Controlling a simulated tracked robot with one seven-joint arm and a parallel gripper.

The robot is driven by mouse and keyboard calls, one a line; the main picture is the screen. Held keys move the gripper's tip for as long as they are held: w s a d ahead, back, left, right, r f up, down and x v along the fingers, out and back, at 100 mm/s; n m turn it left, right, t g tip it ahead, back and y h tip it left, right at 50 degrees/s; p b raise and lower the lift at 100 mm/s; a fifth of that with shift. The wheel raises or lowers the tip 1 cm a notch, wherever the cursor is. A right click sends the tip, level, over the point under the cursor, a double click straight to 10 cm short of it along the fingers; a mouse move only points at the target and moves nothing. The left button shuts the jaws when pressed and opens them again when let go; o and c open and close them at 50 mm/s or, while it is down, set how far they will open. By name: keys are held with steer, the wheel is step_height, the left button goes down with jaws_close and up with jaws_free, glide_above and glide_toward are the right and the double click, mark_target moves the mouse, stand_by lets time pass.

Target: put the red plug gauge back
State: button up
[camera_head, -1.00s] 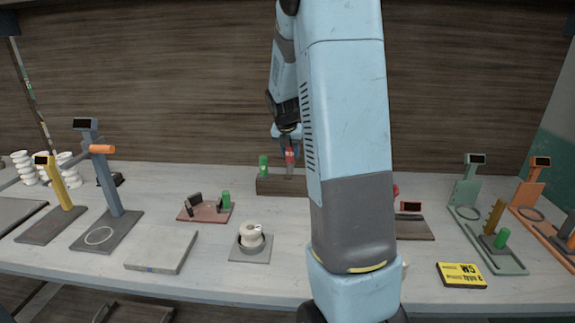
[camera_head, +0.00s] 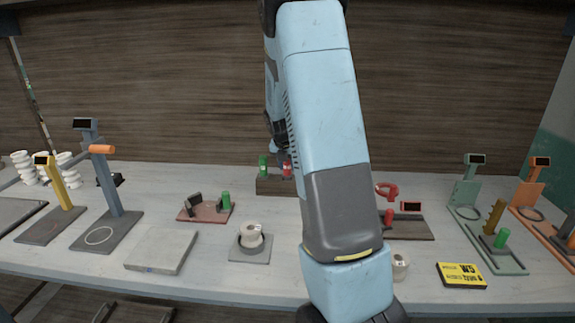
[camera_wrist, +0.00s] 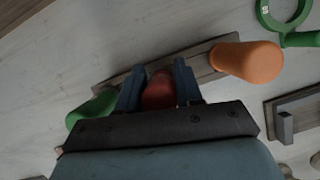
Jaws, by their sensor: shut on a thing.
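The red plug gauge (camera_head: 287,169) is at the wooden rack (camera_head: 268,187) at the back of the bench, just right of a green plug (camera_head: 263,167). In the wrist view, the red plug (camera_wrist: 158,92) is between the two blue fingers of my gripper (camera_wrist: 158,84), which is shut on it. The rack (camera_wrist: 195,70) runs behind it, with the green plug (camera_wrist: 90,108) on the left and an orange plug (camera_wrist: 248,61) on the right. The red plug's lower end is hidden; I cannot tell whether it sits in a hole. My arm hides the rack's right part in the head view.
Another red cylinder (camera_head: 389,217) and a red ring (camera_head: 386,191) are right of my arm. A pink-red stand (camera_head: 205,211), a tape roll (camera_head: 251,235) and a grey plate (camera_head: 161,251) stand in front of the rack. Gauge stands fill both sides.

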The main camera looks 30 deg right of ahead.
steer(key=shift+f, duration=0.3)
steer(key=o, duration=1.1)
steer(key=shift+r, duration=0.1)
steer(key=shift+r, duration=0.3)
steer(key=v, duration=1.2)
steer(key=s+a+r+m+t+y, duration=0.1)
steer(key=s+a+r+m, duration=0.35)
steer(key=s+m, duration=0.2)
steer(key=s+a+r+m+y, duration=0.1)
steer(key=s+a+r+m, duration=0.4)
steer(key=s, duration=0.3)
steer(key=shift+s+a+f+m+t+y, duration=0.1)
steer(key=shift+s+a+m+t+y, duration=0.15)
steer(key=shift+s+a+m, duration=1.85)
steer(key=shift+s+a+r+m+t+y, duration=0.15)
steer(key=shift+s+a+m, duration=0.65)
steer(key=shift+s+m, duration=2.5)
steer(key=shift+s+a+f+m+t+y, duration=0.15)
steer(key=shift+s+a+m+t+y, duration=0.15)
steer(key=shift+s+a+m, duration=1.8)
